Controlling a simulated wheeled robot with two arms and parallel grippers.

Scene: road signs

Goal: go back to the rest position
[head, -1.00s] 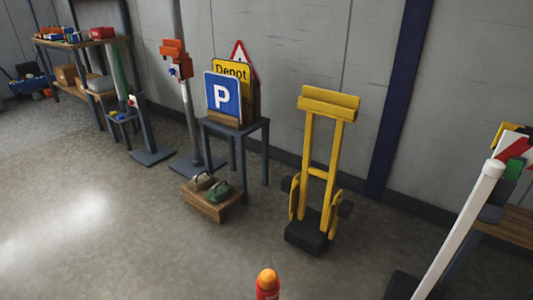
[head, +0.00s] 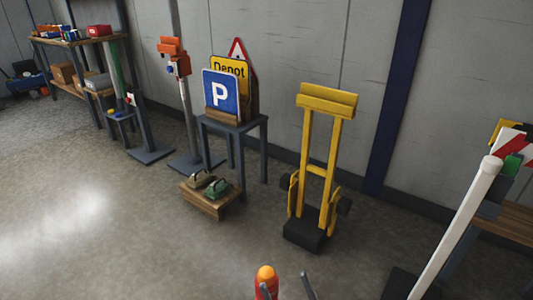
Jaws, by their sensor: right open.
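My right gripper (head: 286,287) shows at the bottom edge of the head view. Only the tips of its two dark fingers are in the picture, spread apart, with nothing seen held between them. A red object with an orange rounded top (head: 266,274) stands at the bottom edge, and the left finger overlaps its front. I cannot tell whether they touch. The lower part of the red object is cut off. My left gripper is out of the picture.
A yellow hand truck (head: 320,170) stands ahead. Floor at the left is clear.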

